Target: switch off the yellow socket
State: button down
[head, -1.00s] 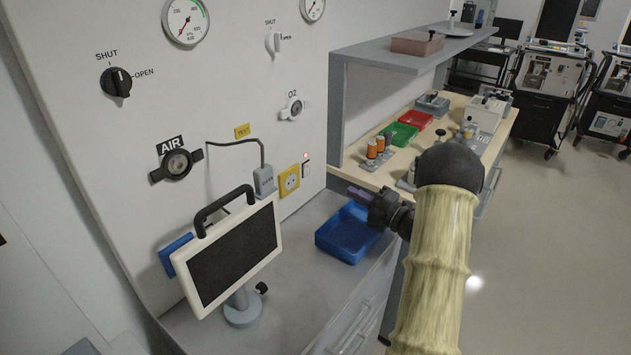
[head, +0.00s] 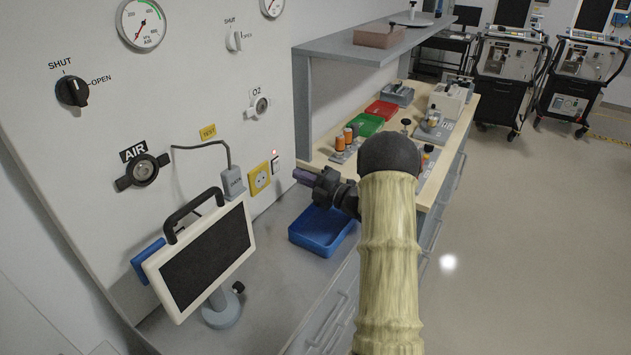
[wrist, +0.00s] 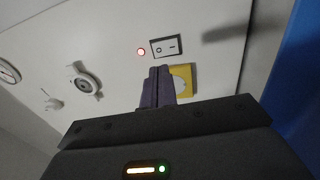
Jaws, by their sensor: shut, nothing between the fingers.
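The yellow socket (head: 259,178) is on the white wall panel, right of a grey plug (head: 232,183) with a cable. A small rocker switch (head: 276,163) sits just right of the socket, with a lit red lamp (head: 274,152) above it. In the wrist view the switch (wrist: 166,46) and lamp (wrist: 141,51) lie beyond my fingertips, and the socket (wrist: 181,80) is partly hidden behind the fingers. My gripper (head: 297,174) is shut and empty, pointing at the panel a little right of the switch. In the wrist view its fingers (wrist: 157,74) are together, apart from the switch as far as I can tell.
A screen on a stand (head: 205,258) stands on the counter at left. A blue tray (head: 322,232) lies below my gripper. A grey shelf (head: 372,45) overhangs the wooden bench at right, which holds green (head: 367,125) and red trays (head: 381,109).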

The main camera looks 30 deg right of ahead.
aim_at(276, 164)
jog(key=p+x, duration=0.1)
jog(key=x, duration=0.5)
jog(key=shift+s, duration=0.1)
